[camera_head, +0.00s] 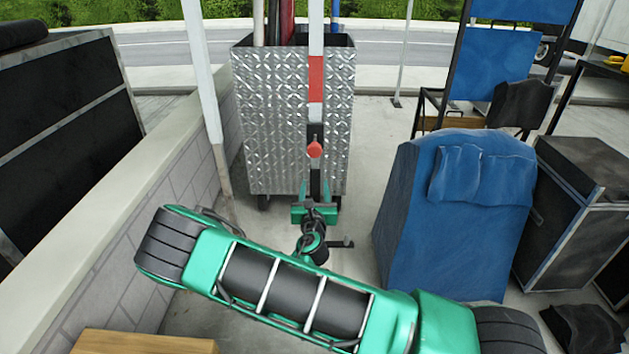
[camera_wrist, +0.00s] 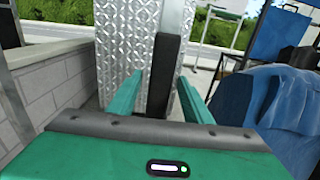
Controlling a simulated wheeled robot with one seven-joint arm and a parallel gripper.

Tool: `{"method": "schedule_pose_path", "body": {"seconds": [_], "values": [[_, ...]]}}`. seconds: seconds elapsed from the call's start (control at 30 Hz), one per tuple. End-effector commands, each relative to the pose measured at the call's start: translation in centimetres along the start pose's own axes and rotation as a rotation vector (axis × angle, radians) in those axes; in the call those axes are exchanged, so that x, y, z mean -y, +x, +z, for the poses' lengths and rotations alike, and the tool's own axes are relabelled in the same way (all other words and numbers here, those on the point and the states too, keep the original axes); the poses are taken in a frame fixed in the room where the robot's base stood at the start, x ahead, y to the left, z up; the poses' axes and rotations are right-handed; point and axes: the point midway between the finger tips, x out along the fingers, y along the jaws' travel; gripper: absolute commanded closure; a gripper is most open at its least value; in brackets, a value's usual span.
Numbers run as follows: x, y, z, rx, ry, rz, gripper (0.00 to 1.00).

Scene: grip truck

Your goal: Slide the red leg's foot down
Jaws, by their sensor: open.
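The red leg (camera_head: 316,80) is an upright white pole with a red band, in front of a diamond-plate metal cart. Below the band it has a black sleeve (camera_head: 314,133) and a red knob (camera_head: 314,149). Its dark lower part, seemingly the foot, runs down from the knob towards my gripper (camera_head: 314,212). In the wrist view this dark bar (camera_wrist: 162,72) stands upright between the two green fingers of my gripper (camera_wrist: 159,84). The fingers are open, with a gap visible on each side of the bar.
The metal cart (camera_head: 285,120) stands right behind the leg. A low block wall (camera_head: 150,215) and a white post (camera_head: 203,80) are at left. A blue-covered object (camera_head: 450,220) and a dark case (camera_head: 580,215) are at right. Some concrete floor (camera_head: 368,150) is clear.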

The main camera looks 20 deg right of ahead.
Motion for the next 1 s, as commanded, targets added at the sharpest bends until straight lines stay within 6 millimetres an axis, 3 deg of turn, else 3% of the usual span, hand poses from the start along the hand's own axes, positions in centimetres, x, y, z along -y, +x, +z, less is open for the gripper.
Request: {"method": "schedule_pose_path", "body": {"seconds": [0.1, 0.3, 0.73, 0.9, 0.93, 1.0], "values": [[0.1, 2.1, 0.1, 0.002, 0.005, -0.002, 0.55], [0.1, 4.4, 0.0, 0.000, 0.004, -0.001, 0.55], [0.0, 5.2, 0.0, 0.000, 0.002, 0.000, 0.55], [0.0, 5.2, 0.0, 0.000, 0.002, 0.000, 0.95], [0.0, 5.2, 0.0, 0.000, 0.002, 0.000, 1.00], [0.0, 5.2, 0.0, 0.000, 0.002, 0.000, 1.00]]}}
